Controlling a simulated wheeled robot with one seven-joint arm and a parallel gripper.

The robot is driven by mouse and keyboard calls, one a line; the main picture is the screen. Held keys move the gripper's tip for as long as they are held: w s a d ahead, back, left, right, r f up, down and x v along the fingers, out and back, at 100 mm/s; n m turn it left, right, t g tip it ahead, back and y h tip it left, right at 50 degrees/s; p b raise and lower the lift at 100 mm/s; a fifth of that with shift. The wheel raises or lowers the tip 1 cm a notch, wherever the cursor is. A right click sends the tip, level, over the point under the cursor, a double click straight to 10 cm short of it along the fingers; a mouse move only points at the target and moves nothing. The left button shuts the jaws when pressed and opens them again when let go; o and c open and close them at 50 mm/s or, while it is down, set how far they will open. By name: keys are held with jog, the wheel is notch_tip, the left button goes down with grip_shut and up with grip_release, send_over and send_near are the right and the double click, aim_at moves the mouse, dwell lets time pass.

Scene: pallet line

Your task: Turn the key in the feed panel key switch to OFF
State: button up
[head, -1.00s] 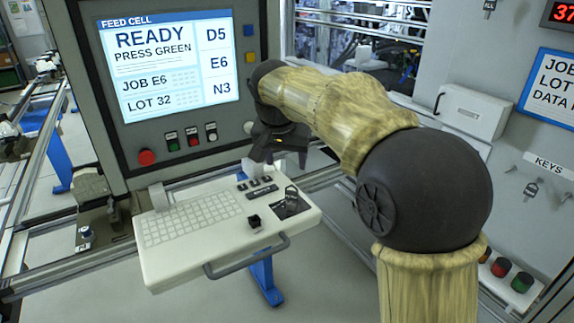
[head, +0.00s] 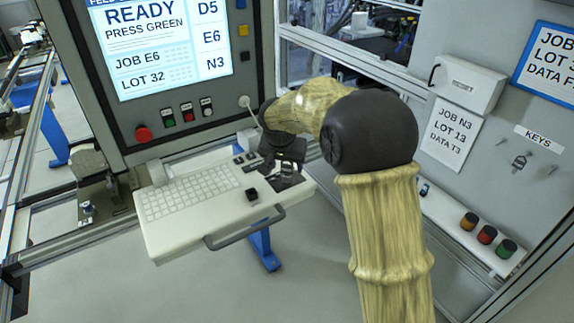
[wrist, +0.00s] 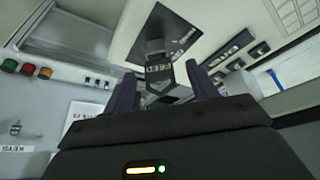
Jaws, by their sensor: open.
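The feed panel key switch sits on a dark plate at the right end of the white keyboard console (head: 230,222). In the head view my gripper (head: 286,172) is right over that plate and hides much of it. In the wrist view the dark plate (wrist: 166,34) lies ahead, with a key whose dark tag (wrist: 158,71) carries white lettering that seems to read FEED. My gripper (wrist: 160,78) is open, with one finger on each side of the tag. I cannot tell whether the fingers touch the key, nor which way the key points.
A black knob (head: 252,195) and small dark switches (head: 245,158) sit close by on the console. A grey handle (head: 245,228) runs along its front edge. A screen panel (head: 165,50) stands behind. A spare key (head: 519,162) hangs on the right wall above coloured buttons (head: 487,234).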

aim_at(287, 165)
jog(key=shift+p+x, duration=0.35)
jog(key=shift+x, duration=1.2)
jog(key=shift+c, duration=0.5)
jog(key=c, duration=0.9)
jog(key=shift+n+y+p, duration=0.5)
jog(key=shift+n+p, duration=0.15)
jog(key=shift+n, duration=0.65)
jog(key=shift+c, duration=0.2)
jog(key=shift+n+y+p, duration=0.4)
jog(key=shift+n+p, duration=0.4)
jog(key=shift+n, duration=0.3)
jog(key=shift+s+a+n+g+y+p, duration=0.1)
jog(key=shift+n+g+y+p, duration=0.4)
jog(key=shift+n+p, duration=1.3)
jog(key=o, duration=1.5)
